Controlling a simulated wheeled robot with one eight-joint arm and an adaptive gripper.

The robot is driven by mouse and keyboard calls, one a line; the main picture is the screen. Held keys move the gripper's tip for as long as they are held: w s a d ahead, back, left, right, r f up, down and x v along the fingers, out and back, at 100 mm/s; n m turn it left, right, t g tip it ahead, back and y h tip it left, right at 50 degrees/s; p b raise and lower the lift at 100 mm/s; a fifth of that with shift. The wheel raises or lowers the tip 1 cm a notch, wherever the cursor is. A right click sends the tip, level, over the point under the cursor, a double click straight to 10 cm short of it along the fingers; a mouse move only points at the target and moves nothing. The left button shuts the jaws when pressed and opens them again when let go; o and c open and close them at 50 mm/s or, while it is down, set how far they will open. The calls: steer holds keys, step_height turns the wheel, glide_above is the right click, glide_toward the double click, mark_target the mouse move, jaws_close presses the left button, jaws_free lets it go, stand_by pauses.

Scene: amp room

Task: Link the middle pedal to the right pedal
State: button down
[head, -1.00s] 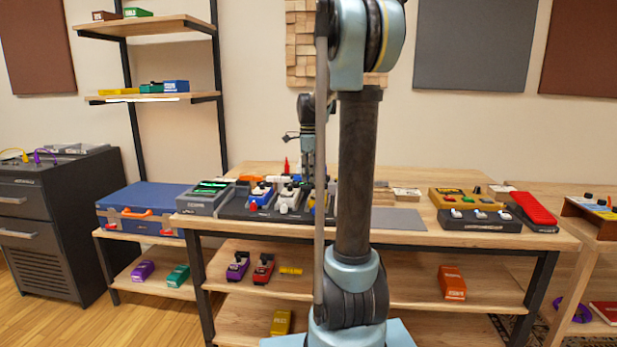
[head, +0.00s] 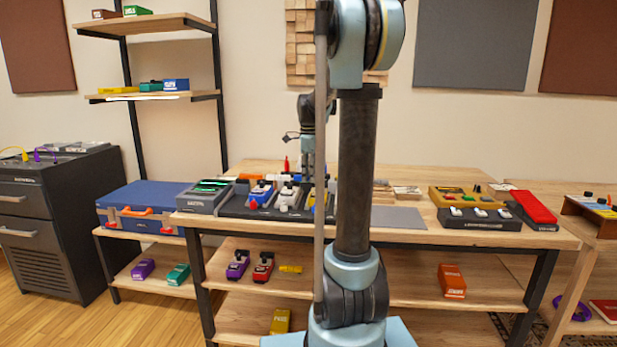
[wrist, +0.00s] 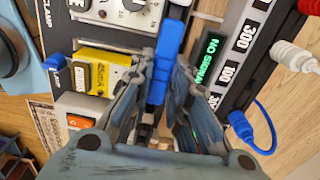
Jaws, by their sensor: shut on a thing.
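My gripper (wrist: 164,64) is shut on an elongated blue piece (wrist: 170,35), probably a patch lead, in the wrist view. The yellow pedal (wrist: 100,66) lies just left of the fingers. A white pedal (wrist: 122,12) with a black knob is above it. In the head view, the blue pedal (head: 262,194), white pedal (head: 289,197) and yellow pedal (head: 311,204) stand in a row on a dark board (head: 236,208). My arm partly hides that row's right end. Whether the blue piece touches a pedal socket cannot be told.
A green "NO SIGNAL" display (wrist: 208,58) and a strip labelled 300 and 100 lie right of the fingers. White plugs (wrist: 292,57) and a blue cable (wrist: 268,125) are beyond. A grey mat (head: 397,217) lies bare on the bench; a blue case (head: 142,203) stands left.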

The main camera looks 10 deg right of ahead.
stand_by(0.3)
steer(key=c, duration=1.1)
jaws_free()
steer(key=shift+o, duration=0.2)
steer(key=shift+r, duration=3.5)
steer(key=s+n, duration=0.1)
steer(key=s, duration=0.2)
steer(key=s+f+n, duration=0.1)
steer(key=s+n, duration=0.1)
steer(key=s, duration=0.2)
steer(key=s+f+n, duration=0.1)
steer(key=s+n, duration=0.1)
steer(key=s, duration=0.1)
steer(key=shift+s+a+f+t, duration=0.15)
steer(key=shift+a+f+t, duration=0.05)
steer(key=shift+f+t, duration=0.1)
steer(key=s+f+n, duration=0.8)
steer(key=s+f, duration=0.1)
steer(key=s, duration=0.3)
steer(key=s+f+n+t, duration=0.1)
steer(key=s+f+n, duration=0.7)
steer(key=s+f, duration=0.2)
steer(key=shift+s+a+n+t, duration=0.3)
steer(key=shift+s+n, duration=0.1)
steer(key=shift+s, duration=0.65)
